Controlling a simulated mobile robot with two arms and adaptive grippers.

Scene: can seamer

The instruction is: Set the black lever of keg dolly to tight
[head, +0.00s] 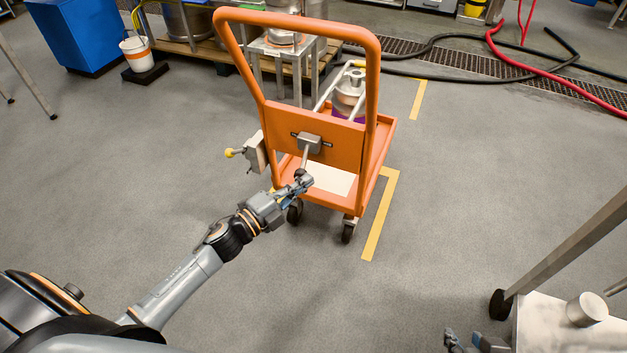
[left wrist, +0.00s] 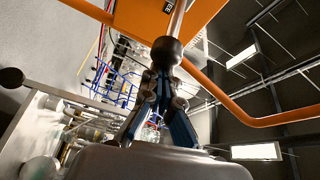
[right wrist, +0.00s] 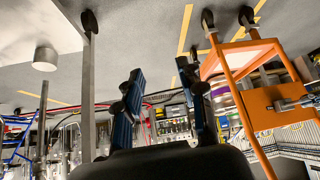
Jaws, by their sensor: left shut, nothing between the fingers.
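The orange keg dolly (head: 345,140) stands mid-floor in the head view. A grey block (head: 308,142) on its orange panel carries a metal lever (head: 305,157) that hangs down to a black knob. The black knob (left wrist: 166,50) is large in the left wrist view, with its rod running up to the orange panel. My left gripper (head: 305,182) is shut and empty, its fingertips right at the knob; I cannot tell whether they touch. My right gripper (right wrist: 165,85) is open and empty, away from the dolly. A keg (head: 348,95) sits on the dolly.
A pale box with a yellow knob (head: 230,153) sticks out at the dolly's left side. A table with a metal cup (head: 587,309) stands at lower right. Hoses (head: 500,55) lie behind. The floor around the dolly's near side is clear.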

